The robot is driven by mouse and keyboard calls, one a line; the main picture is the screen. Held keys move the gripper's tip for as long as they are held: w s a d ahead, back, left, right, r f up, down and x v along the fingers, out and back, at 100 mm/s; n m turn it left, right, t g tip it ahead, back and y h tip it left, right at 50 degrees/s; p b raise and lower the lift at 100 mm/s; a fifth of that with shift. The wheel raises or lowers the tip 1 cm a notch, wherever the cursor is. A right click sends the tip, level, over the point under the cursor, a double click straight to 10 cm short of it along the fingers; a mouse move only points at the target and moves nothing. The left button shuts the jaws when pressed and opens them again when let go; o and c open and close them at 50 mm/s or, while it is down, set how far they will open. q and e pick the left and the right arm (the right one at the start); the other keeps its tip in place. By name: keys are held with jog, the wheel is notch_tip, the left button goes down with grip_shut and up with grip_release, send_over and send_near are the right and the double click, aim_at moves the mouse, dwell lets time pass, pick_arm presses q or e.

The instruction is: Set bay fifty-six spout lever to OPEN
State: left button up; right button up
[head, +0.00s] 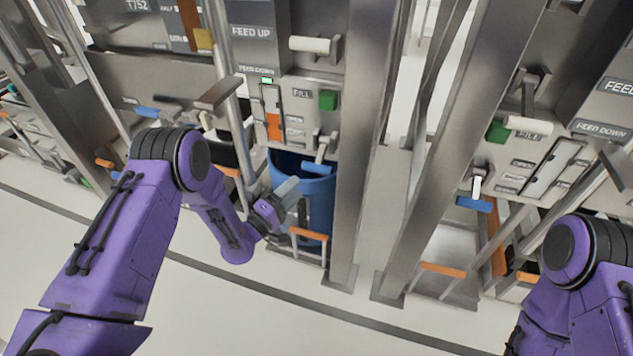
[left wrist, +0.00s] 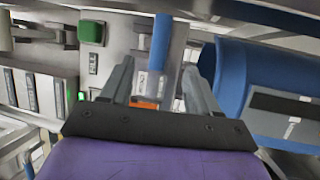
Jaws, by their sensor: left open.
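A spout lever with a blue handle (head: 318,168) juts out below the FILL panel of the middle bay, just above a blue bin (head: 318,200). No bay number is readable there. My left gripper (head: 291,190) is open, in front of the bin and just below and left of the handle. In the left wrist view the blue handle (left wrist: 161,42) lies ahead, in line with the gap between the grey fingers (left wrist: 158,84); contact cannot be told. The bin's side (left wrist: 250,75) is close to the right finger. My right gripper is out of view.
A green button (head: 328,100) and an orange-and-white level strip (head: 272,112) are on the panel. An orange-handled bar (head: 308,234) stands low before the bin. A steel post (head: 362,130) is close on the right. The floor (head: 230,300) in front is clear.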

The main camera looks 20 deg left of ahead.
aim_at(312, 171)
pick_arm(q)
jog(key=x, duration=1)
jog(key=shift+w+d+r, duration=0.1)
jog(key=shift+r, duration=0.05)
